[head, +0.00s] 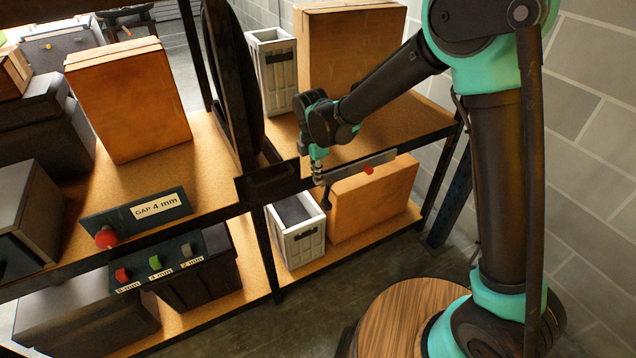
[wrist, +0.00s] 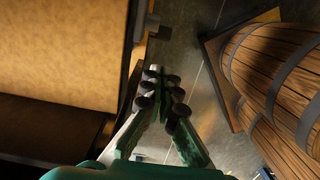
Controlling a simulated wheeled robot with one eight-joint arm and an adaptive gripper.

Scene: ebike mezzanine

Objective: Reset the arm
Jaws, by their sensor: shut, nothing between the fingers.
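My arm reaches from the right side of the head view toward the shelving, bent at its elbow, with teal joints and dark links. My gripper (head: 325,200) hangs pointing down in front of the shelf's front edge, near a grey strip with a red knob. Its fingers look small there. In the wrist view my gripper (wrist: 163,92) shows its green fingers with dark round pads brought together, with nothing held between them. Below them is grey floor.
Shelving (head: 262,290) carries cardboard boxes (head: 130,100), grey crates (head: 297,232) and a panel labelled "GAP 4 mm" (head: 137,217). Red, green and grey knobs sit on a dark box (head: 192,275). Wooden barrels (wrist: 270,70) stand at the right. A block wall (head: 590,150) bounds the right side.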

